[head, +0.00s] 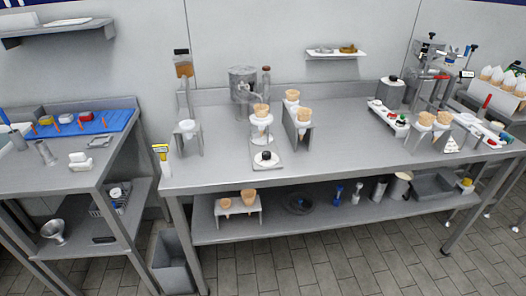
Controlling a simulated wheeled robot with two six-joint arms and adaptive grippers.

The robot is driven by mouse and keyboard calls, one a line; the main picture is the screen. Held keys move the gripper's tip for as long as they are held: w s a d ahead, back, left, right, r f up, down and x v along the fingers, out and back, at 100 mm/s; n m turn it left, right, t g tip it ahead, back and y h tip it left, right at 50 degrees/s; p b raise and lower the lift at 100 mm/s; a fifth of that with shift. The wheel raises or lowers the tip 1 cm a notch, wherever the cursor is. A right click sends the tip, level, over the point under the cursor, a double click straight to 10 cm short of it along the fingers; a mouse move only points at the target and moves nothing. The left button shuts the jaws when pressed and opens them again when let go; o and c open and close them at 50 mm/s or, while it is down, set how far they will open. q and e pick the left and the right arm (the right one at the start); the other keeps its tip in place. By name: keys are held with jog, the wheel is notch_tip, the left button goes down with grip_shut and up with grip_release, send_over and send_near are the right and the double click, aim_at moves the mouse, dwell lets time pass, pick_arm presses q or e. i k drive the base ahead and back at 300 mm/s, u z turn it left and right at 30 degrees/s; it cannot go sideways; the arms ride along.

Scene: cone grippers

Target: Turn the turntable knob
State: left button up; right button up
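A white square base with a dark round knob (266,156) on top lies near the front middle of the long metal table (330,160). It looks like the turntable's knob, but it is too small to be sure. A white holder with a cone (262,111) stands just behind it. A grey box with another dark knob-like top (393,79) stands at the back right of the table. Neither my left nor my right gripper is in view.
A white stand with cones (298,122) is right of the knob, and a grey stand with a white cup (188,130) is left. Another cone stand (432,122) and a strip of coloured parts (387,117) are at the right. The front middle-right of the tabletop is clear.

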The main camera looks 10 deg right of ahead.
aim_at(266, 156)
jog(key=u, duration=0.2)
jog(key=k, duration=0.4)
jog(key=z, duration=1)
jog(key=i, duration=0.8)
jog(key=u, duration=0.55)
jog(key=i, duration=0.6)
jog(key=u, duration=0.7)
